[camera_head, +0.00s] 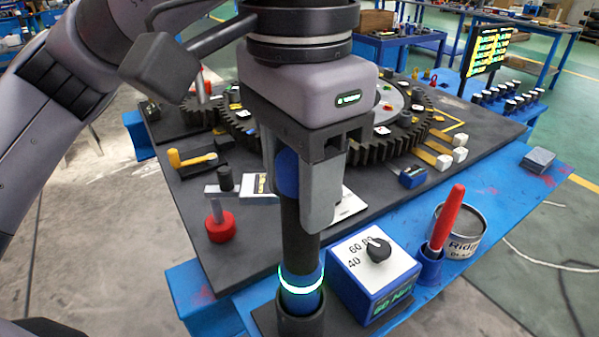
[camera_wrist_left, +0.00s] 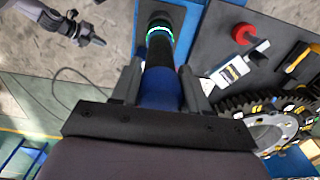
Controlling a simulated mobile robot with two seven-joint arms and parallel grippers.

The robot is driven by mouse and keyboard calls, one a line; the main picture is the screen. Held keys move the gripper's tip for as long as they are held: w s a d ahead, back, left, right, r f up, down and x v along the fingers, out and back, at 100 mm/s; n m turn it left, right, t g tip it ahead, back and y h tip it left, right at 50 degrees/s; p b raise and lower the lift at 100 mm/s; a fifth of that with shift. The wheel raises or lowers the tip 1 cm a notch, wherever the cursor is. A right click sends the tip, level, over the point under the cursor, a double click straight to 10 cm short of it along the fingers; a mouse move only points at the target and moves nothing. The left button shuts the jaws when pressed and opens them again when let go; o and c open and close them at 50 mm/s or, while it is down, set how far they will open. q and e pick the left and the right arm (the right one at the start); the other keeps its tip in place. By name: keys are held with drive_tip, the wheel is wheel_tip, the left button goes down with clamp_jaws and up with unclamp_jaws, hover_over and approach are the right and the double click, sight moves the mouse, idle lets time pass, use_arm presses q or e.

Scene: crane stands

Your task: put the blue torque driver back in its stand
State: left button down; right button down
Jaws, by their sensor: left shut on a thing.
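The torque driver (camera_head: 300,232) stands upright, with a dark shaft, blue parts and a glowing green ring near its lower end. It also shows in the left wrist view (camera_wrist_left: 160,55). My left gripper (camera_head: 300,195) points down and is shut on its upper blue part; the two fingers flank it in the left wrist view (camera_wrist_left: 161,85). The driver's lower end is inside the dark round cup of the stand (camera_head: 302,328), at the front edge. How deep it sits is hidden. What seems to be my right gripper (camera_wrist_left: 82,30) shows small in the left wrist view.
A blue box with a dial (camera_head: 375,272) stands close right of the driver. Beyond it are a red-handled tool (camera_head: 446,218) in a blue holder and a grey tin (camera_head: 468,232). A red knob (camera_head: 220,228) and a large gear (camera_head: 385,150) lie behind.

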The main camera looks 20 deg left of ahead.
use_arm(q)
drive_tip(key=shift+f+b, duration=0.9)
drive_tip(key=shift+f, duration=0.25)
drive_tip(key=shift+c, duration=2.4)
unclamp_jaws()
wheel_tip(320, 180, up, 5)
drive_tip(key=p, duration=0.5)
